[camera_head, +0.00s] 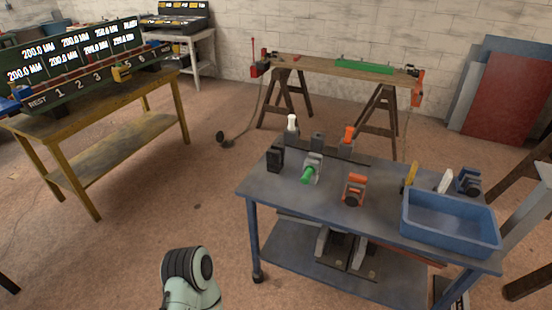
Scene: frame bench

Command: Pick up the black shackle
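A small black piece (275,158) stands near the left end of the blue table (330,211). It looks like the black shackle, though it is too small to make out its form. No gripper is near it. A pale green and black part of my own arm shows at the bottom, well short of the table. Neither gripper's fingers are in view.
On the table are a green-handled piece (310,170), an orange piece (355,189), several upright pieces at the back, and a blue bin (449,241). A yellow-framed bench (120,122) stands left, and a sawhorse bench (316,66) behind. Open floor lies left of the table.

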